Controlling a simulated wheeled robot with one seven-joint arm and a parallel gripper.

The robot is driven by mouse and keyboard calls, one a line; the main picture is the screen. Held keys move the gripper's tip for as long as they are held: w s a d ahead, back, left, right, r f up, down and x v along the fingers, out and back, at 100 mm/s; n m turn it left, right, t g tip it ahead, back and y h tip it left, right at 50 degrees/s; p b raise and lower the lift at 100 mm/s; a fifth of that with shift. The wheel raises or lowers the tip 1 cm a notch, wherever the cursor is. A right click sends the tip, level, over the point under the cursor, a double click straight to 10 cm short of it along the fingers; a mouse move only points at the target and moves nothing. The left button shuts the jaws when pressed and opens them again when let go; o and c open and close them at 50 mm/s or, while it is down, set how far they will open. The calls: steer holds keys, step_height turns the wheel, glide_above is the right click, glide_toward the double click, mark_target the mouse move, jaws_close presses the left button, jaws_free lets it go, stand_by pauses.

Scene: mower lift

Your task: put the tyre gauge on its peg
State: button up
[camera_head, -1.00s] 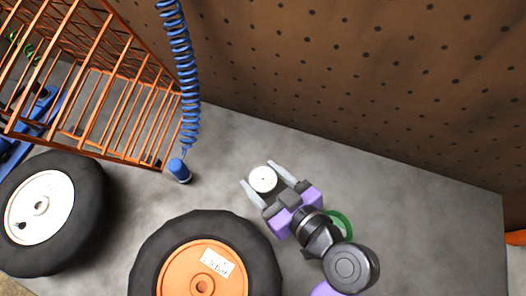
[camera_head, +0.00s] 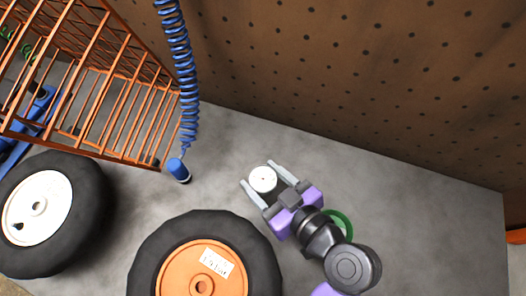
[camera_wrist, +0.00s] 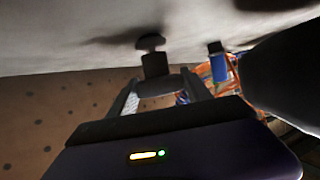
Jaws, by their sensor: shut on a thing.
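The tyre gauge (camera_head: 262,179) shows a round white dial with a small red mark, facing up in the head view. My gripper (camera_head: 264,181) is shut on it, with one grey finger on each side of the dial. In the wrist view, my gripper (camera_wrist: 165,90) has the dark body of the gauge (camera_wrist: 155,66) between its fingers. A knob-like end points towards the grey surface; I cannot tell whether it touches. I cannot make out the gauge's peg in either view.
A brown pegboard wall (camera_head: 350,70) rises behind the grey surface (camera_head: 420,190). A blue coiled hose (camera_head: 182,70) hangs beside an orange wire rack (camera_head: 110,120). An orange-hubbed wheel (camera_head: 150,255) and a white-hubbed wheel (camera_head: 88,215) stand in front. A green ring (camera_head: 342,222) lies by my arm.

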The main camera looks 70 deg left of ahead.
steer(key=shift+f+b, duration=0.45)
steer(key=shift+f, duration=0.05)
steer(key=o, duration=1.4)
steer(key=shift+c, duration=0.2)
steer(key=shift+p+v, duration=1.7)
steer(key=shift+v, duration=3.85)
